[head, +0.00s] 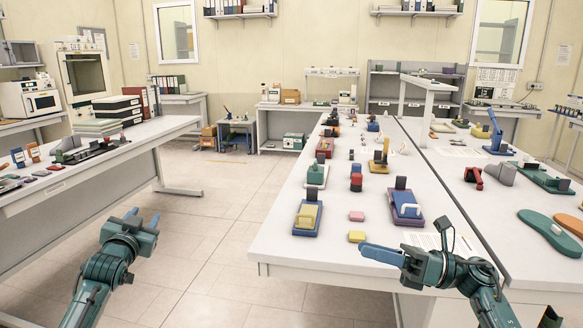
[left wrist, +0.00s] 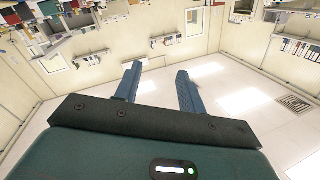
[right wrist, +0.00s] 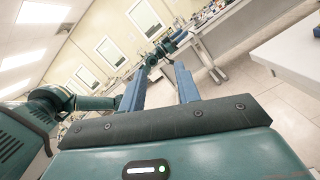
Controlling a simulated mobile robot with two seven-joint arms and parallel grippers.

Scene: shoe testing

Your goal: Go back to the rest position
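My left gripper (head: 143,215) hangs over the aisle between the two tables in the head view. In the left wrist view its two blue fingers (left wrist: 157,72) stand apart with nothing between them. My right gripper (head: 368,252) is at the front edge of the right-hand table (head: 300,252) in the head view, pointing left. In the right wrist view its fingers (right wrist: 160,75) are apart and empty. I cannot tell its exact height above the table edge.
Several small blocks and test fixtures, such as a pink block (head: 356,216) and a yellow block (head: 356,237), lie on the right table. A green sole (head: 549,232) lies at its right. The left table (head: 110,160) holds stacked boxes. The tiled floor (head: 215,215) between is clear.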

